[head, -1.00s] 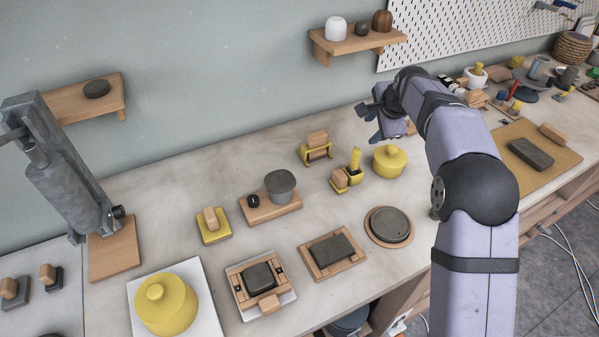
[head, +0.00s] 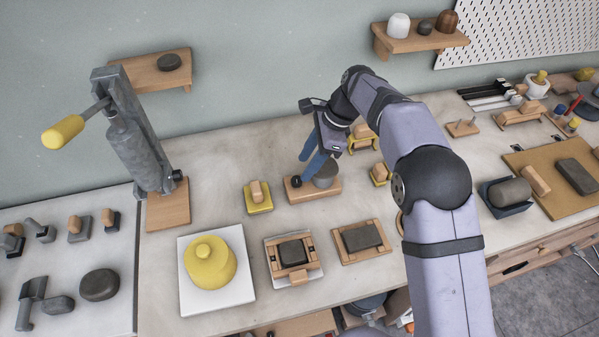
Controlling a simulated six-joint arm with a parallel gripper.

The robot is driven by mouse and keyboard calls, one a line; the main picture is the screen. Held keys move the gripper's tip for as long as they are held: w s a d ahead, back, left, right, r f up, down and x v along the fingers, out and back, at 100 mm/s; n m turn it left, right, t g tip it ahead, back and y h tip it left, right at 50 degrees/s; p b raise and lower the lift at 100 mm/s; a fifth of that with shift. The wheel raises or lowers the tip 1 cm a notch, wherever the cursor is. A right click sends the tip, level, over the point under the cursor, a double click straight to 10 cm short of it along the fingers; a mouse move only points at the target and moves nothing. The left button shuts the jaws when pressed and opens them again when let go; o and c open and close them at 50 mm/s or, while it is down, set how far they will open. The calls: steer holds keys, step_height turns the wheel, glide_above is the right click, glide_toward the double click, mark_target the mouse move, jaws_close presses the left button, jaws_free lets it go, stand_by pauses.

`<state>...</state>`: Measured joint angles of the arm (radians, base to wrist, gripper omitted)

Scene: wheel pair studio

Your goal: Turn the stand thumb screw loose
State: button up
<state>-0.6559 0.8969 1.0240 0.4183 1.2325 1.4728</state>
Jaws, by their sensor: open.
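A small black knob (head: 296,181) sits at the left end of a low wooden block (head: 320,192), with a grey round cup (head: 326,175) beside it. Another dark knob (head: 178,175) is low on the right side of a tall grey metal stand (head: 138,140) on a wooden base. I cannot tell for certain which knob is the stand thumb screw. The fingers partly cover the cup, and I see no contact with the knob.
A yellow block with a wooden grip (head: 257,196) stands left of the wooden block. Two wooden trays with dark blocks (head: 293,253) (head: 362,237) lie nearer the front edge. The bench between the tall stand and the yellow block is clear.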

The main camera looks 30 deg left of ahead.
mark_target(297, 179)
steer(key=shift+p+x, duration=0.9)
steer(key=shift+x, duration=2)
steer(key=shift+c, duration=0.4)
jaws_close()
